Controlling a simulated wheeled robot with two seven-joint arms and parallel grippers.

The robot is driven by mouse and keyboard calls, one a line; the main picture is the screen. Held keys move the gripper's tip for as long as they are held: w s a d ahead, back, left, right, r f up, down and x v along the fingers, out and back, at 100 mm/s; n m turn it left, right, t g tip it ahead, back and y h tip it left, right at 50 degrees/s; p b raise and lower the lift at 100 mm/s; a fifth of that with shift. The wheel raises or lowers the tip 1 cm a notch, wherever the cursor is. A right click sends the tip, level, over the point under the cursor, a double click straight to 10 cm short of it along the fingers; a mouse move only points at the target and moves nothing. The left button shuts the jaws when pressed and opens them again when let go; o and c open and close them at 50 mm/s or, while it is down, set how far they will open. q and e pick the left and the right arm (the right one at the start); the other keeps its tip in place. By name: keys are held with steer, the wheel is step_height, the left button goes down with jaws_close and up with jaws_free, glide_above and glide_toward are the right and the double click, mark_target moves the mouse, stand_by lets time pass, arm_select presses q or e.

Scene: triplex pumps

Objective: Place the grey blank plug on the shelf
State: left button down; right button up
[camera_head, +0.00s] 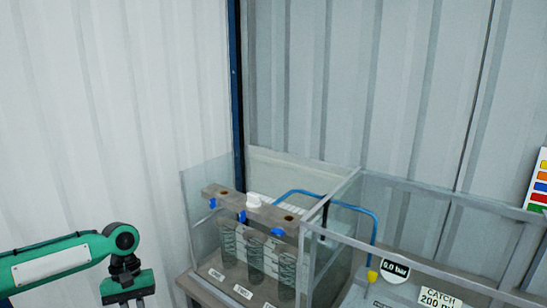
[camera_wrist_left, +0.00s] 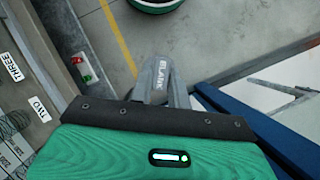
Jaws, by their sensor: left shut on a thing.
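The grey blank plug (camera_wrist_left: 162,72), lettered "BLANK", is held by my left gripper in the left wrist view. The lower part of the plug is hidden by the gripper's dark edge and green housing. In the head view my left gripper (camera_head: 129,301) hangs downward at the bottom edge, left of the pump enclosure. Its fingertips are cut off there, and the plug cannot be made out. I cannot identify the shelf in either view. My right gripper is in neither view.
A grey pump block (camera_head: 250,208) with three springs stands inside a clear-walled enclosure (camera_head: 200,180). A blue hose (camera_head: 330,203), a gauge reading "0.0 bar" (camera_head: 397,267) and a "CATCH" label (camera_head: 438,299) are to its right. Red and green buttons (camera_wrist_left: 81,68) show in the wrist view.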

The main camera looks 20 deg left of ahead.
arm_select(q)
steer(key=w+d+r+m+y, duration=0.1)
steer(key=w+d+m, duration=0.1)
steer(key=d, duration=0.6)
steer(key=w+d+r+m+y, duration=0.1)
steer(key=w+d+m, duration=0.2)
steer(key=d, duration=0.6)
steer(key=w+d+r+m+g+y, duration=0.1)
steer(key=w+d+r+m, duration=0.1)
steer(key=d, duration=0.6)
steer(key=shift+w+d+m, duration=0.35)
steer(key=shift+w+m, duration=0.35)
steer(key=shift+w, duration=0.3)
